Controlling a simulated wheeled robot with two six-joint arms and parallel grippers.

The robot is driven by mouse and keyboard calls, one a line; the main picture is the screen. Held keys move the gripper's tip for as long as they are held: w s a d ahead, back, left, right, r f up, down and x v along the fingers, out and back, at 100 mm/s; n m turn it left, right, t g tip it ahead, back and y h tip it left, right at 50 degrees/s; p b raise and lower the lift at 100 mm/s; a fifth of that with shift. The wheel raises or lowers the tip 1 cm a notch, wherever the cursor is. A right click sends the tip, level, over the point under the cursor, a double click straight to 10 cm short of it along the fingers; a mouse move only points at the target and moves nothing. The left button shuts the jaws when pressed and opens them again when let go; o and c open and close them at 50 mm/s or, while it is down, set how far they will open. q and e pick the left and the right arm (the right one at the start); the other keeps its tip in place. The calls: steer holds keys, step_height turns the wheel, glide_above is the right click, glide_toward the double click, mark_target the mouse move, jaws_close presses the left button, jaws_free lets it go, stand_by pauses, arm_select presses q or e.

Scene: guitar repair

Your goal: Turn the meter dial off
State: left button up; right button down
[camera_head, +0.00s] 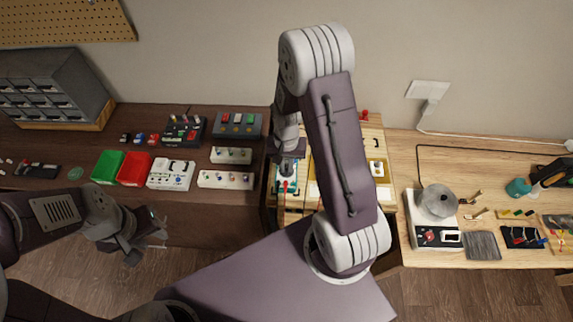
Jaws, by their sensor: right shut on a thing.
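The meter (287,187) is a small teal-edged device with a pale face, on the wooden stand at the middle of the bench. My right gripper (287,174) points down over it and covers most of its face. The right gripper is shut at the middle of the meter, where the dial sits. The dial itself is hidden by the fingers, so its setting cannot be seen. My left gripper (148,241) is open and empty, in front of the dark bench and well left of the meter.
Green (108,167) and red (134,169) bins and several small switch boxes stand on the dark bench at left. A soldering station (437,222) and small tools lie on the light bench at right. My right arm's links hide part of the middle stand.

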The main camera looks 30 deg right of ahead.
mark_target(287, 169)
steer(key=c, duration=1.5)
jaws_free()
step_height(287, 169, up, 9)
steer(key=shift+r, duration=0.1)
